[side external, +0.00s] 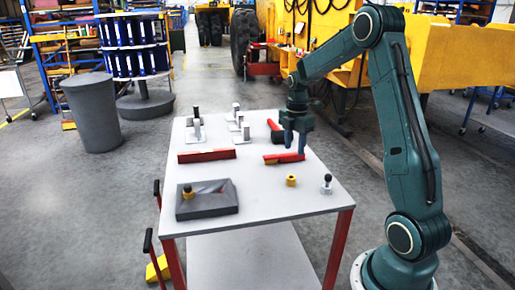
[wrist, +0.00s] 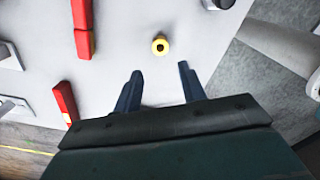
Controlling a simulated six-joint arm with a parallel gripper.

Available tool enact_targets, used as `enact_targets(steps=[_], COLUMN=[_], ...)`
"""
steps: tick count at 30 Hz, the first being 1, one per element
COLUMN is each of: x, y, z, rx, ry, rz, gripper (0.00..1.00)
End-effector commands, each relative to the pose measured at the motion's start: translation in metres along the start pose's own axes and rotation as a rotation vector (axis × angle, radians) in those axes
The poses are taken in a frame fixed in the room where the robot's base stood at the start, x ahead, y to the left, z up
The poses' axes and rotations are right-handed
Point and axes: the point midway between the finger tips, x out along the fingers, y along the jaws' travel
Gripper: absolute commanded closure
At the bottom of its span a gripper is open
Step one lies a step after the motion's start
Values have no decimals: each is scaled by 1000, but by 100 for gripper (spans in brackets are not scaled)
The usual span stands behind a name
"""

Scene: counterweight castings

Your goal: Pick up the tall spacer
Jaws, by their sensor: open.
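A short yellow cylinder (side external: 291,180) with a hole in its top stands upright on the table (side external: 250,205), near the front right; it looks like a spacer. In the wrist view the yellow cylinder (wrist: 160,45) lies just beyond the fingertips, roughly centred between them. I cannot tell whether this is the tall spacer. My gripper (side external: 295,153) is open and empty, pointing down above the table, behind the yellow cylinder. Its two fingers (wrist: 161,72) are apart with bare table between them. In the side view the fingers partly hide a red part (side external: 275,159).
A dark grey tray-like block (side external: 210,206) with a yellow-and-black piece (side external: 188,191) is at front left. A red bar (side external: 207,155) lies mid-table. A silver piece with a black knob (side external: 326,184) stands near the right edge. Several silver pieces (side external: 196,130) stand at the back.

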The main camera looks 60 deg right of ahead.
Motion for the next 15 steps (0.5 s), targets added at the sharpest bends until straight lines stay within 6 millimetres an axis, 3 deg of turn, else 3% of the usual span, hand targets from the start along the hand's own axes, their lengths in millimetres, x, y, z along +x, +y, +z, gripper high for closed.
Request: enact_targets(steps=[9, 15], x=[48, 62], y=[-1, 0], z=[0, 0], rx=[1, 1], ry=[1, 0], rz=[-2, 0], gripper=[59, 59])
